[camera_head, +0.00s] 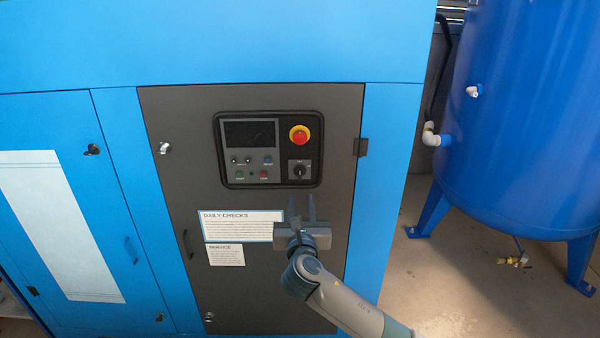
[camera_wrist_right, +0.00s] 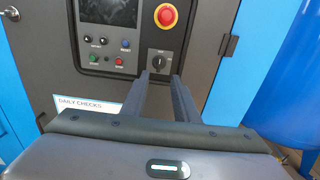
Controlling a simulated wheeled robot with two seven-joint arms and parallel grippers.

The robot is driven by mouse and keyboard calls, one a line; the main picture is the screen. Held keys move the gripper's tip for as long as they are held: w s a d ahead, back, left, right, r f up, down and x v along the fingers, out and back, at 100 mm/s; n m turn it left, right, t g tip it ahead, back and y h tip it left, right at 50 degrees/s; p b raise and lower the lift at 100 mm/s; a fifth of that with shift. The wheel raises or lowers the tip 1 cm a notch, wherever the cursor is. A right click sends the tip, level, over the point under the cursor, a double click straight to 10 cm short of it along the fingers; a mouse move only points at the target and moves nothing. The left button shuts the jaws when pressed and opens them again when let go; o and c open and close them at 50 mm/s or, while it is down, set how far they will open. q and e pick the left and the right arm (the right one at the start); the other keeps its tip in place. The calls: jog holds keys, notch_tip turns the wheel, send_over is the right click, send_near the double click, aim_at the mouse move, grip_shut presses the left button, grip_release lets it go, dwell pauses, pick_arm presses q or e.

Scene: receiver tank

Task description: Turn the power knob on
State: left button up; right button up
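The power knob (camera_head: 299,170) is a black rotary switch on a grey square plate at the lower right of the black control panel (camera_head: 228,180). In the right wrist view the knob (camera_wrist_right: 159,62) sits just beyond the fingertips. My right gripper (camera_head: 311,203) is below the knob, in front of the dark door, with its fingers pointing up toward it. In the right wrist view the right gripper (camera_wrist_right: 162,80) has its two fingers apart with nothing between them. It does not appear to touch the knob. My left gripper is not in view.
A red emergency stop on a yellow ring (camera_head: 299,135) sits above the knob. A dark screen (camera_head: 249,133) and small buttons (camera_head: 253,168) are left of it. A door hinge (camera_head: 361,147) is to the right. A blue tank (camera_head: 525,120) stands at far right.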

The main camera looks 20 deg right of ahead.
aim_at(300, 171)
jog(key=p+x, duration=0.3)
jog(key=x, duration=1.2)
jog(key=shift+w+d, duration=0.1)
jog(key=shift+w, duration=0.05)
grip_shut()
jog(key=shift+f, duration=0.1)
